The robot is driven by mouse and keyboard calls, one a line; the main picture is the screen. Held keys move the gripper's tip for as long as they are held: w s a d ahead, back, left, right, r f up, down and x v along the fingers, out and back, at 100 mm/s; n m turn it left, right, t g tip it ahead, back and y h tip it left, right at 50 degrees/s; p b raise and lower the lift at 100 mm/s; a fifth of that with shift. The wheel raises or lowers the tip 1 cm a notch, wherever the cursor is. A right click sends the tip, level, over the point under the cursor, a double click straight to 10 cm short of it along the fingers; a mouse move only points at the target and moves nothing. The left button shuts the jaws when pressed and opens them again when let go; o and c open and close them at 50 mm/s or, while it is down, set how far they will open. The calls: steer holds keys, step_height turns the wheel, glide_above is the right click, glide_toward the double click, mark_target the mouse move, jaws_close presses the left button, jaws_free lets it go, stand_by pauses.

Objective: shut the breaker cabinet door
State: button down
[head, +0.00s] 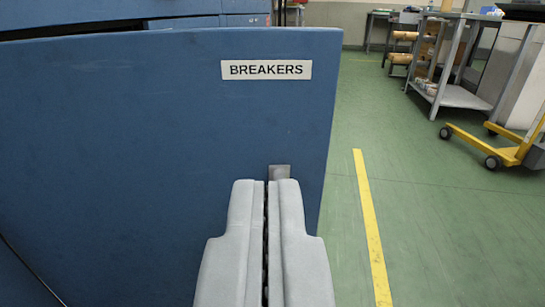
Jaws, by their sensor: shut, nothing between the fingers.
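The breaker cabinet door (150,130) is a large blue panel filling the left and middle of the head view. It carries a white label (266,70) reading "BREAKERS" near its upper right. It stands at an angle, with a dark gap along its top edge below other blue panels, so it appears to be ajar. A small grey metal piece (280,171) shows on the door just beyond my fingertips. My gripper (266,182) is shut and empty in front of the door's right part. I cannot tell whether the fingertips touch the door or the metal piece.
Green floor (430,220) with a yellow line (372,225) lies open to the right of the door. A grey wheeled cart (465,95) with rolls beside it and a yellow wheeled truck (500,155) stand at the upper right. A bench (380,18) is farther back.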

mark_target(267, 88)
steer(key=w, duration=0.9)
steer(key=w+d, duration=0.1)
steer(key=w, duration=0.3)
steer(key=shift+w, duration=0.25)
